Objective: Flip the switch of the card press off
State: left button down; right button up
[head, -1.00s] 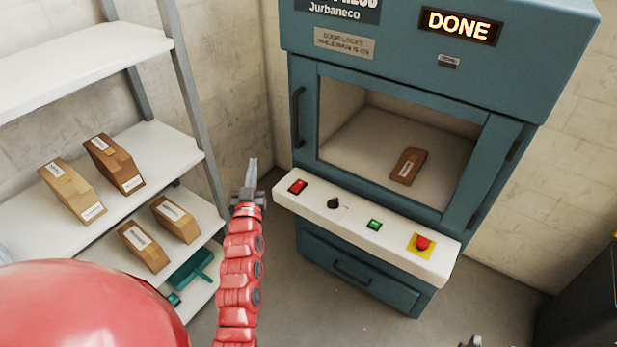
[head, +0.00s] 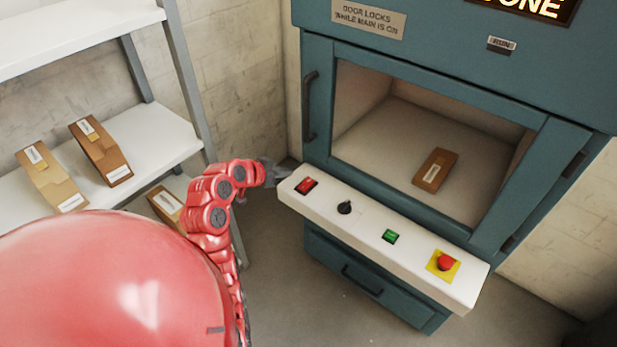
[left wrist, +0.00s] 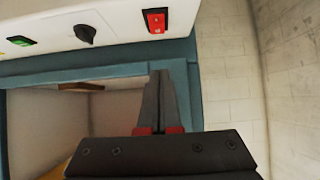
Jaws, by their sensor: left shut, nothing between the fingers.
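The card press (head: 318,120) is a teal cabinet with a windowed door, which looks closed. A white control panel (head: 368,228) runs along its front. The red rocker switch (head: 306,186) sits at the panel's left end; it also shows in the left wrist view (left wrist: 156,20). My left gripper (head: 276,172) is just left of the panel's left end, close to the switch and apart from it. In the left wrist view its fingers (left wrist: 160,85) are together and empty, with the switch beyond their tips. My right gripper is not in view.
The panel also carries a black knob (head: 345,207), a green button (head: 390,236) and a red emergency button (head: 446,262) on yellow. A brown package (head: 435,170) lies inside the press. White shelves (head: 160,138) with packages stand at left.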

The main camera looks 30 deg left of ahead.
pick_arm(q)
jog(key=p, duration=0.2)
send_near(311, 178)
jog(key=w, duration=0.4)
jog(key=shift+d+r, duration=0.2)
jog(key=shift+r, duration=0.2)
notch_tip(311, 178, down, 3)
jog(key=shift+w+r, duration=0.2)
jog(key=shift+w+f, duration=0.15)
jog(key=shift+f, duration=0.65)
